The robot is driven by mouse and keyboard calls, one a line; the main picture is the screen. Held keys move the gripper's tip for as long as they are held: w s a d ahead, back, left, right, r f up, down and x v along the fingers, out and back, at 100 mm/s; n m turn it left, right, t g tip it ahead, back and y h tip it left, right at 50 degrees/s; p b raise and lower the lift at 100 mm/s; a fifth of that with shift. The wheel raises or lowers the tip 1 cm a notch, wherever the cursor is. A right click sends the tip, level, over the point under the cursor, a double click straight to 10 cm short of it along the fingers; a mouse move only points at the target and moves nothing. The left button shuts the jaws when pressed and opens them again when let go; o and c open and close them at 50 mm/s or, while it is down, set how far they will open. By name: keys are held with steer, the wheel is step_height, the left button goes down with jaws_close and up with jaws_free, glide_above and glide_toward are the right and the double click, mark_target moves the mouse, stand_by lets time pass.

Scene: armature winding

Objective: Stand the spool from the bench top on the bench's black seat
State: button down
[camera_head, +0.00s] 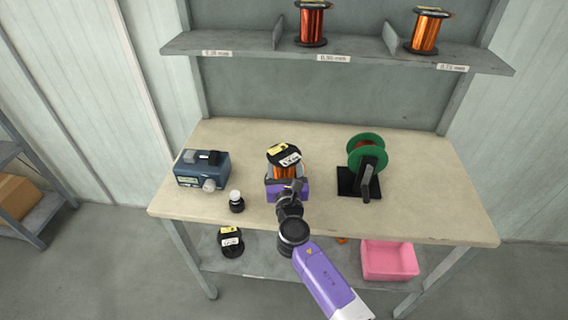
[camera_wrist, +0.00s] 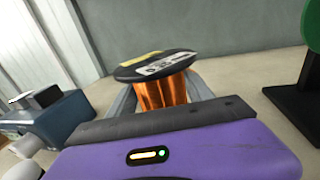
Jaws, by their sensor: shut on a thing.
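The spool (camera_head: 285,172) has orange copper wire and a black top flange with a yellow and white label. It is over the middle of the bench top (camera_head: 330,142), roughly upright. My gripper (camera_head: 286,181) is shut around its wound part. In the wrist view, the spool (camera_wrist: 163,91) stands between the grey fingers of my gripper (camera_wrist: 165,98). Its lower flange is hidden, so I cannot tell whether it touches the bench. No separate empty black seat is clear to see. A black base (camera_head: 347,184) at right carries a green reel (camera_head: 366,148).
A blue device (camera_head: 202,170) stands at left, with a small black jar with a white cap (camera_head: 237,202) near it. The shelf above (camera_head: 370,58) holds a red spool (camera_head: 311,24) and an orange spool (camera_head: 427,30). Below are a black-flanged spool (camera_head: 230,242) and a pink bin (camera_head: 389,261).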

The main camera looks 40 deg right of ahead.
mark_target(285, 171)
steer(key=shift+c, duration=1.6)
jaws_free()
steer(key=shift+r, duration=0.1)
steer(key=shift+f, duration=0.3)
steer(key=v, duration=0.7)
steer(key=shift+s+a+r, duration=0.25)
steer(key=shift+s, duration=0.05)
